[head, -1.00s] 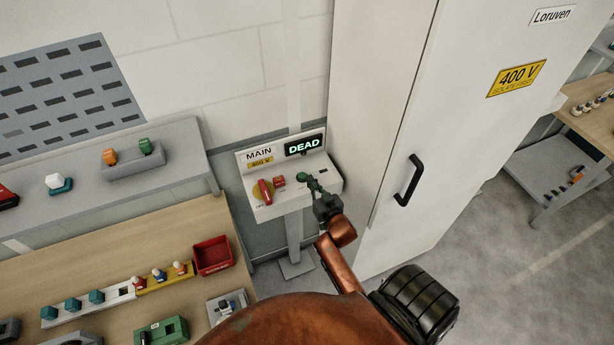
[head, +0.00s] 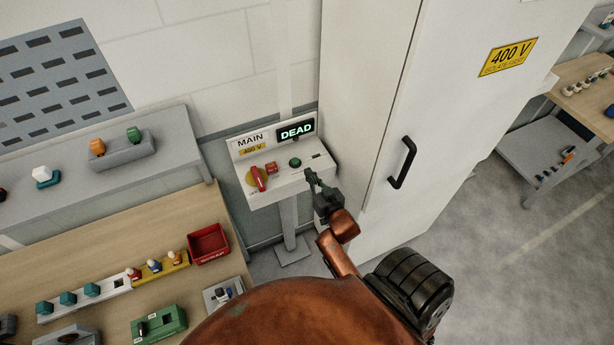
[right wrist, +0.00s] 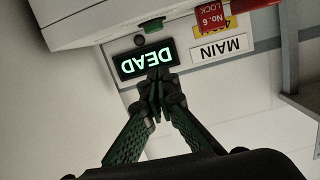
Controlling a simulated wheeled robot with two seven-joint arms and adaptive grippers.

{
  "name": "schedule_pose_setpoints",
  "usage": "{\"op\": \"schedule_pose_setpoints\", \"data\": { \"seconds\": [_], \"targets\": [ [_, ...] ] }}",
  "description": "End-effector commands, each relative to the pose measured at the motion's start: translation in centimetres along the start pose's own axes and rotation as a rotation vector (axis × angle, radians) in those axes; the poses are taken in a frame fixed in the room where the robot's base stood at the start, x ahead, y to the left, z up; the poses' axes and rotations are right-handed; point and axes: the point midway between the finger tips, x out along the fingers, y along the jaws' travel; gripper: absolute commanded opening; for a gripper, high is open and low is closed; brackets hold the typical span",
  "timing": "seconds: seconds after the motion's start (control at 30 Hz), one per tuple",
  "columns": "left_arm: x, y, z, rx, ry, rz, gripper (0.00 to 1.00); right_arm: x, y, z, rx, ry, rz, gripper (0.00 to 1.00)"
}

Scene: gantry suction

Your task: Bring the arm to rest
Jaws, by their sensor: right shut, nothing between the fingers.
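My right gripper (head: 311,177) is shut and empty. In the head view it hangs just off the front right edge of the control box (head: 284,187) on its post. In the right wrist view its fingertips (right wrist: 156,78) meet, overlapping the lit DEAD display (right wrist: 146,60) in the picture. The box carries a red-handled switch (head: 258,178), a red lock (head: 271,168) and a green button (head: 295,162), which is uncovered. The display (head: 296,130) reads DEAD in green. My left gripper is out of view.
A tall white cabinet (head: 365,130) with a black handle (head: 402,163) stands close right of the gripper. At left are a wooden bench (head: 120,245) with a red bin (head: 208,243) and several small parts, and a grey shelf (head: 165,160). Floor is open at right.

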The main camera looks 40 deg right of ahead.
Motion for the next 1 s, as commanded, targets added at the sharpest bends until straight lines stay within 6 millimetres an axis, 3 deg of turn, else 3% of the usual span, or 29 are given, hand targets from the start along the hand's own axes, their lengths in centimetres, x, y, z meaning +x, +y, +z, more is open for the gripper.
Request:
{"op": "schedule_pose_setpoints", "data": {
  "seconds": [0.4, 0.53, 0.67, 0.83, 1.0],
  "targets": [
    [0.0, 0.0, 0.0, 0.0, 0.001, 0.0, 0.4, 0.0, 0.0, 0.1, 0.0, -0.001, 0.0, 0.0],
    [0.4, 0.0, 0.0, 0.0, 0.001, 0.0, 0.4, 0.3, -0.2, 2.1, -0.005, -0.028, -0.004, 0.0],
    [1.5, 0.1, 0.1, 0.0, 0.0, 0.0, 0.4, 0.8, -0.7, 8.2, -0.018, -0.111, -0.017, 0.0],
    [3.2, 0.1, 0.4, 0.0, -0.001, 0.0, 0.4, 0.6, -1.7, 19.1, -0.048, -0.261, -0.044, 0.0],
    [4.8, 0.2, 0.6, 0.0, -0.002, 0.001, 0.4, -1.1, -2.6, 29.9, -0.082, -0.413, -0.073, 0.0]
  ]
}}
